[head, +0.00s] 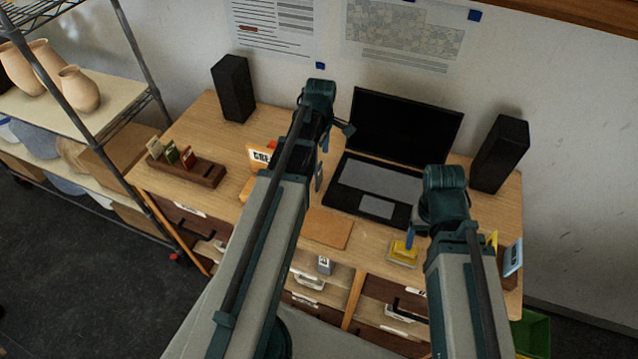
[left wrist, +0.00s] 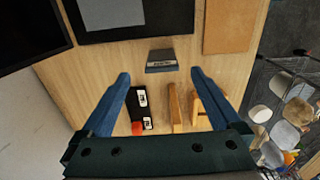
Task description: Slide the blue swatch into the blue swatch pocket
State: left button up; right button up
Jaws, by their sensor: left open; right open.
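A light-blue card (head: 513,257) with a dark label stands upright at the desk's right edge. A slate-blue labelled block (left wrist: 161,60) lies left of the laptop; it also shows in the head view (head: 319,176). I cannot tell which is the blue swatch. A wooden rack (head: 205,174) at the desk's left holds cream, green and red swatches; I cannot make out a blue pocket. My left gripper (left wrist: 160,95) is open and empty above the desk, with the slate-blue block beyond its fingertips. My right gripper (head: 432,238) is open over the desk's right front, its fingers partly hidden.
An open laptop (head: 385,175) fills the desk's middle, between black speakers (head: 233,88) and (head: 499,154). A yellow pad (head: 403,254) lies near my right gripper. A tan board (head: 327,228) lies at the front. A black labelled item (left wrist: 138,108) lies below my left gripper.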

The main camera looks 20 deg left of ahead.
aim_at(319, 173)
pick_arm(q)
jog(key=shift+f+b, duration=0.8)
jog(key=shift+f, duration=0.55)
pick_arm(e)
jog(key=shift+f, duration=1.35)
pick_arm(q)
notch_tip(319, 173, down, 5)
jog(key=b, duration=0.5)
jog(key=shift+s+a+f, duration=0.1)
jog(key=shift+s+f, duration=0.05)
jog(key=shift+f, duration=0.05)
pick_arm(e)
notch_tip(319, 173, down, 5)
jog(key=shift+f, duration=0.15)
pick_arm(q)
jog(key=shift+r, duration=0.1)
jog(key=shift+c, duration=0.4)
grip_shut()
jog(key=shift+r, duration=0.1)
